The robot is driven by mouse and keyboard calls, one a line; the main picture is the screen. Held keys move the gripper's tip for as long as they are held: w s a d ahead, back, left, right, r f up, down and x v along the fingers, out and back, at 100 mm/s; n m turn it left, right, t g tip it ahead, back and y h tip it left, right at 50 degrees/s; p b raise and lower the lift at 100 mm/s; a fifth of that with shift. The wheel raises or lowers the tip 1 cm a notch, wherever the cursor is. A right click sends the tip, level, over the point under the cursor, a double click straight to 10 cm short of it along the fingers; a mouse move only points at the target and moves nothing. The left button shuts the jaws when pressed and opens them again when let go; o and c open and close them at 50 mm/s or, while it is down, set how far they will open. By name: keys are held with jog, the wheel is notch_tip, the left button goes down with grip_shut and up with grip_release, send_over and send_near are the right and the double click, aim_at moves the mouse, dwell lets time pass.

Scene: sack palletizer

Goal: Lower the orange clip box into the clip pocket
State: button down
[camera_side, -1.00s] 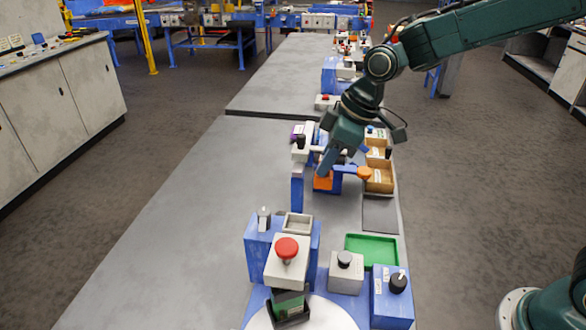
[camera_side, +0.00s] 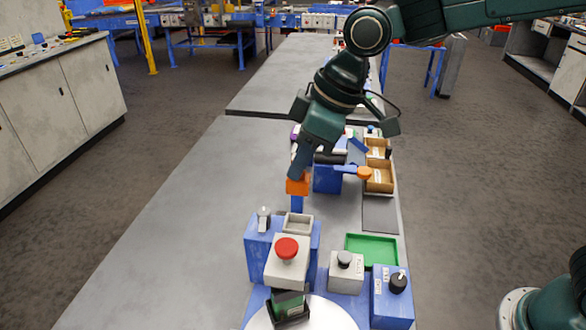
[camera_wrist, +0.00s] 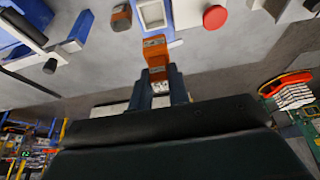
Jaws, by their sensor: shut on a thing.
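The orange clip box (camera_side: 297,187) hangs below my gripper (camera_side: 300,171), which is shut on it, above the table. In the wrist view the orange box (camera_wrist: 155,50) sticks out beyond the two dark fingers (camera_wrist: 158,80). A pale open-topped pocket (camera_side: 312,227), apparently the clip pocket, stands by the blue block in front of the box in the side view. The pocket (camera_wrist: 172,14) also shows at the top of the wrist view, just past the box. The box is apart from the pocket and higher. The pocket's floor is partly hidden.
A grey box with a red button (camera_side: 287,249) stands close in front of the pocket, and a metal switch (camera_side: 264,220) stands to its left. A green tray (camera_side: 372,249) lies to the right. Cardboard bins (camera_side: 380,180) stand farther back. The table's left side is clear.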

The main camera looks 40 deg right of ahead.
aim_at(306, 174)
jog(key=shift+f, duration=0.15)
jog(key=shift+f, duration=2.3)
jog(key=shift+f, duration=2.2)
dwell(1.8)
jog(key=c, duration=1.3)
grip_release()
jog(key=shift+o, duration=0.2)
